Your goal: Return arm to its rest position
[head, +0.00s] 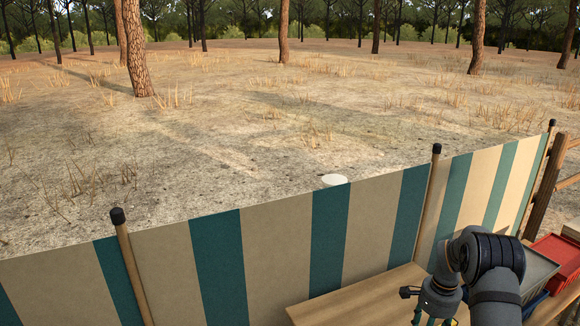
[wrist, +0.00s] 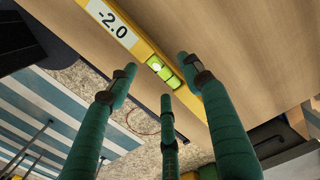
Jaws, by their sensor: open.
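My gripper (wrist: 158,78) has three green fingers, spread apart with nothing between them in the wrist view. My dark grey arm comes in from the lower right of the head view, and the gripper there is small and partly cut off by the bottom edge. In the wrist view a yellow bar with a "-2.0" label and a green bubble vial, like a spirit level (wrist: 140,46), lies across a wooden surface (wrist: 235,60) beyond the fingertips. I cannot tell how far the fingers are from it.
A striped windbreak (head: 275,250) on posts crosses the head view, behind a wooden top (head: 350,300). A grey bin (head: 540,270) and red bins (head: 557,248) stand right of my arm. A wooden fence (head: 545,180) is at the right edge. Open ground lies beyond the windbreak.

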